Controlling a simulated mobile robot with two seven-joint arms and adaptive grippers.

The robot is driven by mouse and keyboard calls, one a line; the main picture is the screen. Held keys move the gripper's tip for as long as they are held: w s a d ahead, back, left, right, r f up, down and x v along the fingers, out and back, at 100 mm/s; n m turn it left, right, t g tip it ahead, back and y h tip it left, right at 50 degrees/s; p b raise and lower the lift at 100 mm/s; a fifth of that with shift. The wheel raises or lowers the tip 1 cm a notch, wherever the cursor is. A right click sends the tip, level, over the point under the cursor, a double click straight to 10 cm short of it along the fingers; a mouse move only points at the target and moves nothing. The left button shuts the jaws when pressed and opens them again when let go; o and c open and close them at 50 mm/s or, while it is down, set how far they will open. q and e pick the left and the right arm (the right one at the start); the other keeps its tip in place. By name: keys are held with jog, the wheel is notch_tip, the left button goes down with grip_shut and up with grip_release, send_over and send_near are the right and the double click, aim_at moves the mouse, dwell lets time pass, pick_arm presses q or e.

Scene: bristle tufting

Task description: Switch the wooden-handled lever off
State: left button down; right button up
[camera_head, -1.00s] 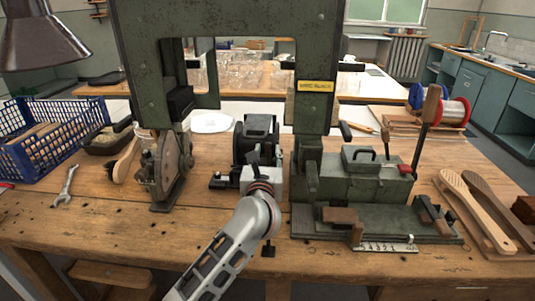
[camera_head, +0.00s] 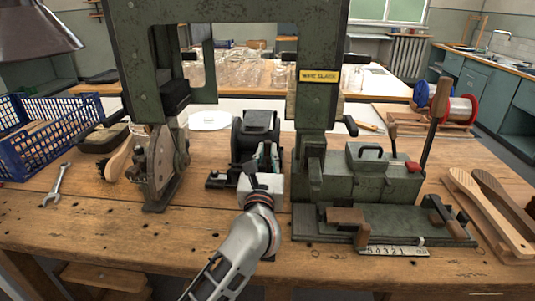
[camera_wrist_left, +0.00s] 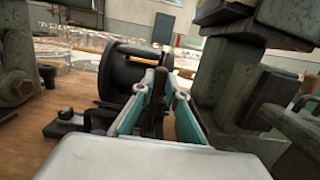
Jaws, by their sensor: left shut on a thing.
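A tall lever with a wooden handle (camera_head: 440,98) stands upright, leaning slightly right, at the right side of the green machine (camera_head: 375,180), behind a red button. My left gripper (camera_head: 267,158) is well to its left, in front of a black drum-like device (camera_head: 252,135) on the bench. In the left wrist view, the teal fingers of the gripper (camera_wrist_left: 159,100) are shut on a thin dark upright bar (camera_wrist_left: 159,88) beside the black device (camera_wrist_left: 125,72). My right gripper is not in view.
A green metal frame (camera_head: 322,110) with a yellow label rises behind the gripper. A round-sided metal mechanism (camera_head: 160,165) stands to the left. A blue crate (camera_head: 45,140) and a wrench (camera_head: 57,185) lie further left. Wooden brush bodies (camera_head: 487,205) lie at right.

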pick_arm(q)
jog(key=c, duration=2)
grip_release()
jog(key=s, duration=0.4)
jog(key=s+f, duration=0.1)
jog(key=s, duration=0.7)
jog(key=shift+f, duration=0.25)
